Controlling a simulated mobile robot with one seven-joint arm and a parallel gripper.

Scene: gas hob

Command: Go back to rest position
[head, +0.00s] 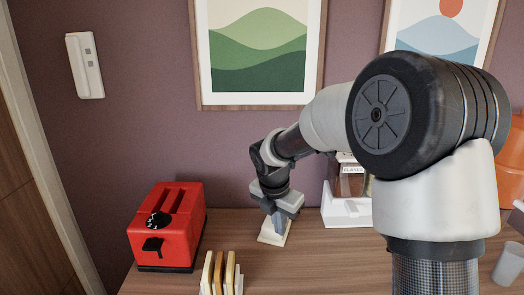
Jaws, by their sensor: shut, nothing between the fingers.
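My arm reaches from the right foreground toward the back of the wooden counter. My gripper (277,216) is at its far end, small in the head view, pointing down just above the counter, to the right of the red toaster. It is shut with nothing held. A pale cream piece (272,238) shows right at its lower end; I cannot tell whether they touch. The upper arm hides much of the right side of the counter.
The red toaster (168,228) stands at left. Upright slices in a rack (221,274) are at the front. A white dispenser (345,208) stands behind my arm. A grey cup (508,264) and an orange container (513,165) are at right. Bare counter (325,265) lies front centre.

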